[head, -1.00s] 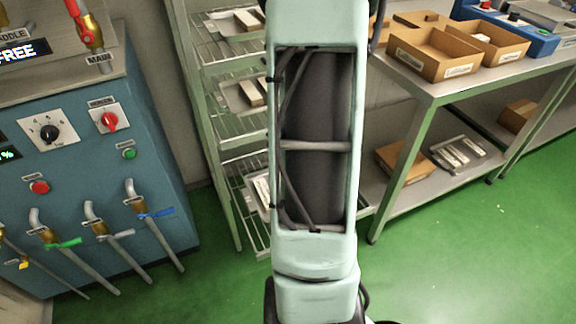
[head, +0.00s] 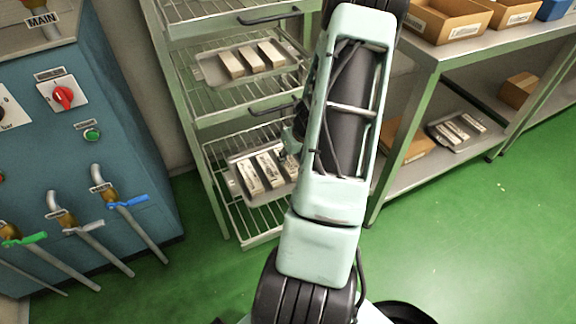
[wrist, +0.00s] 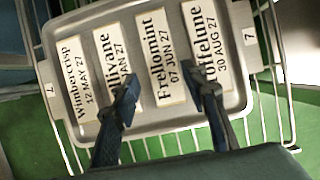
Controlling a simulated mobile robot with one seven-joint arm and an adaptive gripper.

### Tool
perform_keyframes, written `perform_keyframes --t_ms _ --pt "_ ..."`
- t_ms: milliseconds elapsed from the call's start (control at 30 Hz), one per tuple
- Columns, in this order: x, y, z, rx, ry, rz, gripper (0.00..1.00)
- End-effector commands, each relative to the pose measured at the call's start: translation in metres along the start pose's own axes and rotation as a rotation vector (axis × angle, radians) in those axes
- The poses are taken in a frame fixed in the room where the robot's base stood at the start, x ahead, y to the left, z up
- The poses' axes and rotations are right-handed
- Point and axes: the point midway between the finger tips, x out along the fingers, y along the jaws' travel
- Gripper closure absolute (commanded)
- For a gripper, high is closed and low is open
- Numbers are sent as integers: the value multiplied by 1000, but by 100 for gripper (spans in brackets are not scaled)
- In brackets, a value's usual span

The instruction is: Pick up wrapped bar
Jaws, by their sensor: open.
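In the wrist view, white-labelled wrapped bars lie side by side on a grey tray (wrist: 240,103) marked 7. They are Wintercrisp (wrist: 74,80), one partly covered bar reading "...livane" (wrist: 112,60), Freliomint (wrist: 160,55) and one reading "...ffelune" (wrist: 212,45). My gripper (wrist: 166,85) is open, with a blue finger on each side of the Freliomint bar as seen from above. The fingers cover parts of the neighbouring bars. Whether they touch any bar I cannot tell. In the head view, bars (head: 250,176) show on the lower rack tray (head: 236,190), partly behind my arm.
The wire rack (head: 195,125) has another shelf above with a tray of bars (head: 232,66). A black handle (head: 250,112) sits on the shelf front. A blue machine with valves (head: 120,130) stands left and a steel table (head: 440,50) right. Green floor (head: 460,250) is clear.

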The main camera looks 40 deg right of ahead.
Motion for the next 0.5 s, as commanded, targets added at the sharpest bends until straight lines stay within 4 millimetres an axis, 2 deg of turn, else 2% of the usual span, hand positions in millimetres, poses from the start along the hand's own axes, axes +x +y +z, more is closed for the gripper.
perform_keyframes --t_ms 167,400,500 --pt "15 -1 -2 -1 1 1 59" --pt "50 -3 -1 -2 0 1 59" --pt "54 -3 0 -2 -1 0 59"
